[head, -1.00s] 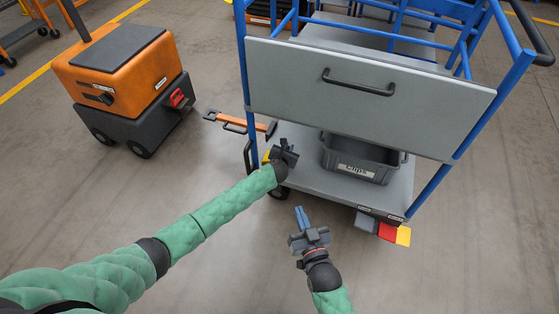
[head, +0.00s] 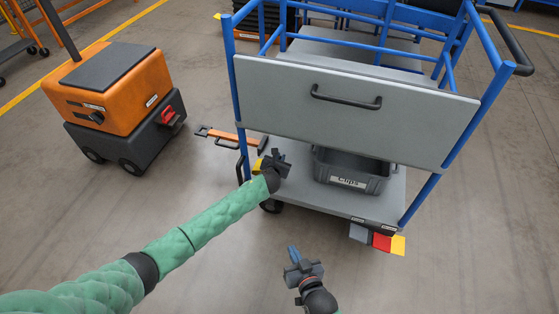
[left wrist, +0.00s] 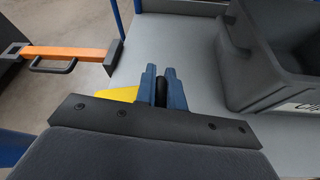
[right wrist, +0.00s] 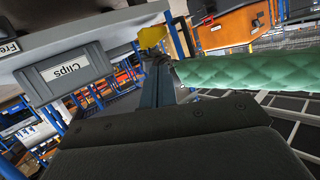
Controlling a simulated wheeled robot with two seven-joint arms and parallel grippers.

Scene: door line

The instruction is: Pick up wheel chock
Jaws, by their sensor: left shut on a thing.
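The yellow wheel chock (head: 257,166) is at the left front corner of the cart's lower deck, partly hidden by my left gripper (head: 276,160). In the left wrist view its yellow body (left wrist: 118,94) shows beside the fingers, and a black grip part (left wrist: 161,92) sits between them. My left gripper is shut on it. I cannot tell whether the chock is clear of the deck. The chock also shows in the right wrist view (right wrist: 152,38). My right gripper (head: 293,254) is in front of the cart, empty, with its fingers together.
The blue-framed cart has a grey upright panel (head: 350,110) above its lower deck (head: 300,190). A grey Clips bin (head: 352,172) stands on the deck. Grey, red and yellow blocks (head: 381,242) show at its front right. An orange tug (head: 115,100) and an orange bar (head: 225,137) are left.

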